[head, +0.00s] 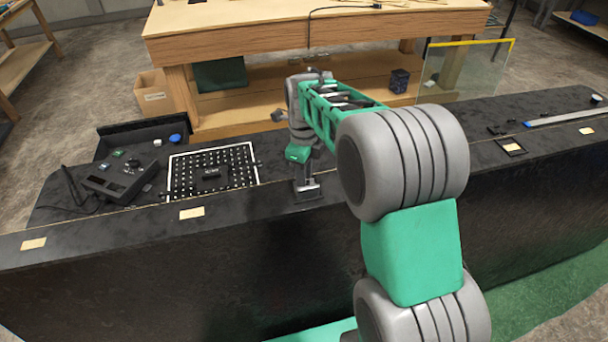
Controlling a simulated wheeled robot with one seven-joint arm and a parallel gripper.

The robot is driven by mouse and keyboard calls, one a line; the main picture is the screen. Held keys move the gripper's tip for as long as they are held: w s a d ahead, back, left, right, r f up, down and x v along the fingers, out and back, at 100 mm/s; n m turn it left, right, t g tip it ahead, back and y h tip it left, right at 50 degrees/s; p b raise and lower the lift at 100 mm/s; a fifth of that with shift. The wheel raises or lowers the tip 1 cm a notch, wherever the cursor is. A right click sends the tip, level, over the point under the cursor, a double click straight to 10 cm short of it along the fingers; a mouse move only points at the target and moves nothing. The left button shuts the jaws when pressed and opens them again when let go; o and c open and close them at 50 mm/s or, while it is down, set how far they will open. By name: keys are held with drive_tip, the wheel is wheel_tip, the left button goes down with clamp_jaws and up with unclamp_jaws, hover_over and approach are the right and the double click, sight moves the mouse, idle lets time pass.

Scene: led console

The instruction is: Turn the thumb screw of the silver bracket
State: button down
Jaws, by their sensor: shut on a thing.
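A small silver piece (308,187), which looks like the silver bracket, sits on a dark square patch on the black counter, near its front edge. My gripper (305,178) reaches down from the green and grey arm right at this piece. Its fingers are small and dark here and look shut at the bracket's top. The thumb screw cannot be made out; the fingers cover the spot where they close. I cannot tell how far the screw is turned.
Left of my gripper lie a white-framed board with a dotted grid (212,172) and a black control box (118,176) with a cable. A blue knob (175,138) is behind them. A long silver strip (570,117) lies far right. A wooden bench (300,45) stands behind the counter.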

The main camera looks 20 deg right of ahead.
drive_tip(key=shift+w+r+m, duration=0.25)
drive_tip(key=shift+r+m, duration=0.1)
drive_tip(key=shift+m, duration=0.25)
drive_tip(key=c, duration=1.6)
unclamp_jaws()
drive_tip(key=shift+o, duration=0.5)
drive_tip(key=shift+s+f, duration=0.15)
drive_tip(key=shift+f, duration=0.05)
wheel_tip(320, 180, up, 8)
drive_tip(key=b, duration=0.1)
